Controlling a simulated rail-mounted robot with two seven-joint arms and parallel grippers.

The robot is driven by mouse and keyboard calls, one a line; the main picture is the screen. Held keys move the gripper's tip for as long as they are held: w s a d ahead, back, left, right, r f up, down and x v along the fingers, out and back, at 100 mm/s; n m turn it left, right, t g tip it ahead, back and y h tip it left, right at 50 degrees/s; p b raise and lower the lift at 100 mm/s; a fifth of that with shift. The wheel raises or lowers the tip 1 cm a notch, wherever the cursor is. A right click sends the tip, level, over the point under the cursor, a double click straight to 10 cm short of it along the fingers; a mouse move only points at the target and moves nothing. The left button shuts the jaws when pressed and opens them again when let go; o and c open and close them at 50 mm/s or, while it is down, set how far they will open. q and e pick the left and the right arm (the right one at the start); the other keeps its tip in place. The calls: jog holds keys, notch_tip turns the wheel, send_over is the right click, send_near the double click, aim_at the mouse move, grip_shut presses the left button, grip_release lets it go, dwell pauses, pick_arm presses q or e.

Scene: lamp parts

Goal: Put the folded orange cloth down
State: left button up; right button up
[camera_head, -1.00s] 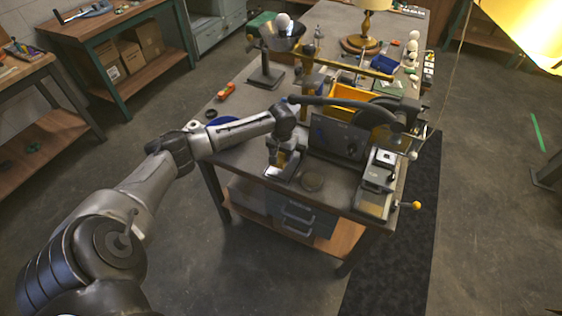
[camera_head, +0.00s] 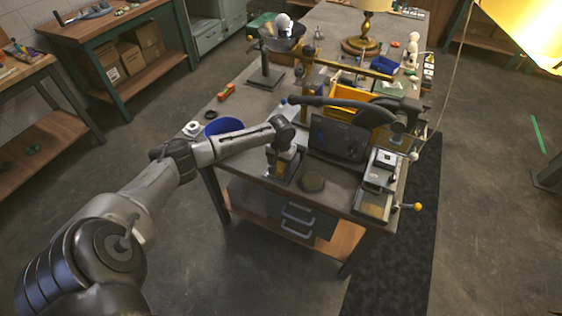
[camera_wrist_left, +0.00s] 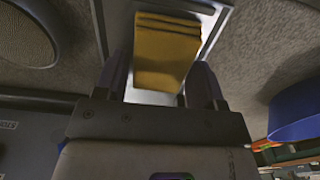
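The folded orange cloth (camera_wrist_left: 166,60) is a thick block with layered folds, between the fingers of my left gripper (camera_wrist_left: 160,75) in the left wrist view. A pale, shallow tray (camera_wrist_left: 220,22) with a raised rim is under and around the cloth. Whether the cloth's underside touches the tray floor is hidden. In the head view my left gripper (camera_head: 284,160) points down at the tray near the table's front edge, and the cloth is small there. My right gripper is not in view.
A round dark disc (camera_head: 312,182) lies right of the tray, with a dark upright panel (camera_head: 338,138) behind it. A yellow bin (camera_head: 350,97) and brass post (camera_head: 307,72) are farther back.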

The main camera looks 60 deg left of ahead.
pick_arm(q)
jog(key=o, duration=0.3)
